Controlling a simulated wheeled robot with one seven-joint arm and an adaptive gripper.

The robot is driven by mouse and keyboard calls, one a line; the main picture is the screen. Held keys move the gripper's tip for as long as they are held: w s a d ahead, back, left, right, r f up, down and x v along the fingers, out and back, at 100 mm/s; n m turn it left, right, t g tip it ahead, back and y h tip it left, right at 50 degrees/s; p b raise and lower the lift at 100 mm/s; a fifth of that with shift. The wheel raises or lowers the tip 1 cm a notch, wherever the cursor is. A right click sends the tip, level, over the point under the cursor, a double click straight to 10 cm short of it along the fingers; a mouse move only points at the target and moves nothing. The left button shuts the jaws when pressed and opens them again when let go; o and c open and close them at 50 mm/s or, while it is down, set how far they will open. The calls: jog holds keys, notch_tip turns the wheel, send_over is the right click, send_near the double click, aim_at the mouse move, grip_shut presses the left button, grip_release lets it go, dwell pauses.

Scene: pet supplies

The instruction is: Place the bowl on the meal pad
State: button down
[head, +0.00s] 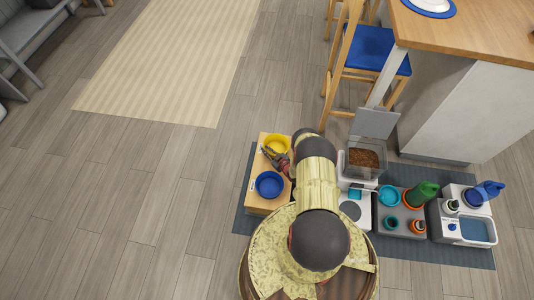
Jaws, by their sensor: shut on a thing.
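A yellow bowl (276,142) is at the far end of a low wooden stand (259,208) in the head view. A blue bowl (269,188) is at the near end of the stand. My gripper (271,154) reaches in from the right and is shut at the near rim of the yellow bowl. My arm hides part of the grip. I cannot tell whether the yellow bowl is resting on the stand or just above it. No pad is clearly marked as the meal pad; a dark blue-grey mat (240,215) lies under the stand.
Right of my arm are a clear bin of brown kibble (364,158), a grey caddy (404,231) with cups and a green bottle (424,194), and a white basin unit (473,229). A stool (374,47) and a table stand behind. The left floor is clear.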

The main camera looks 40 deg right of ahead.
jog(key=shift+d+f, duration=0.1)
jog(key=shift+f, duration=0.35)
jog(key=shift+f, duration=0.1)
jog(key=c, duration=1.9)
grip_release()
